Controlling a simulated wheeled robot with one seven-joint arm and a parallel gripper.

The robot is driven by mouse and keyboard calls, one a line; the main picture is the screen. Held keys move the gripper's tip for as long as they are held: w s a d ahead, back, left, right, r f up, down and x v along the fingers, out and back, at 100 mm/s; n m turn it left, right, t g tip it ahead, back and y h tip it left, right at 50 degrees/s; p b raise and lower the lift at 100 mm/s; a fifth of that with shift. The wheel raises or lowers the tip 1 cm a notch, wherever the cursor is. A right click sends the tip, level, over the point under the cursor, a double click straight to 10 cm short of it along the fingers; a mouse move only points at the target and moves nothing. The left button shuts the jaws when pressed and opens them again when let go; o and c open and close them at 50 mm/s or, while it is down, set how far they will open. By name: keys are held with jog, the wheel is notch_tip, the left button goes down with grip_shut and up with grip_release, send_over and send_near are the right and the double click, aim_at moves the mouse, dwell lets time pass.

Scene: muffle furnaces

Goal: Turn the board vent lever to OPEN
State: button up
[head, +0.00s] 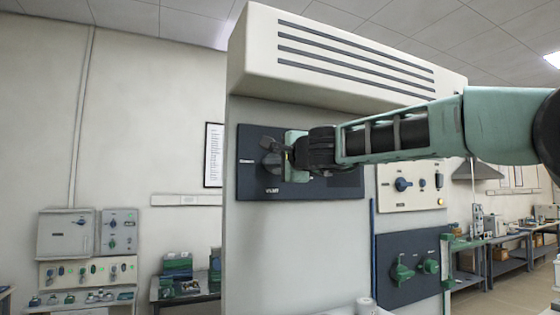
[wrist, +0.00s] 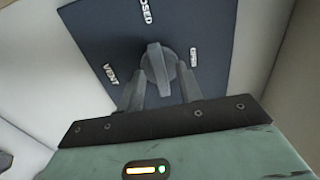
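The vent lever (wrist: 156,62) is a grey round knob with a raised bar handle on a dark blue board (wrist: 105,30). In the wrist view one end of the bar points up toward the partly cropped CLOSED label; the VENT label is at left and the OPEN label at right. My gripper (wrist: 163,83) is open, with one grey finger on each side of the bar's lower end and gaps visible. In the head view the board (head: 255,187) is on the upper left of the cabinet front, and my gripper (head: 284,157) is at the knob (head: 271,164), partly hiding it.
A cream panel with a blue knob (head: 403,184) is right of the board. Below it is a dark panel with two green knobs (head: 402,271). A vented hood (head: 330,60) juts out above. Benches with equipment stand at left and far right.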

grip_shut()
jog(key=shift+m, duration=0.4)
jog(key=m, duration=0.3)
jog(key=shift+m, duration=0.4)
jog(key=m, duration=0.4)
jog(key=shift+f+m+b, duration=0.1)
jog(key=shift+m+b, duration=0.2)
jog(key=shift+b, duration=0.1)
jog(key=m+b, duration=0.1)
jog(key=m, duration=0.3)
jog(key=shift+m, duration=0.3)
jog(key=m+b, duration=0.1)
jog(key=m, duration=0.3)
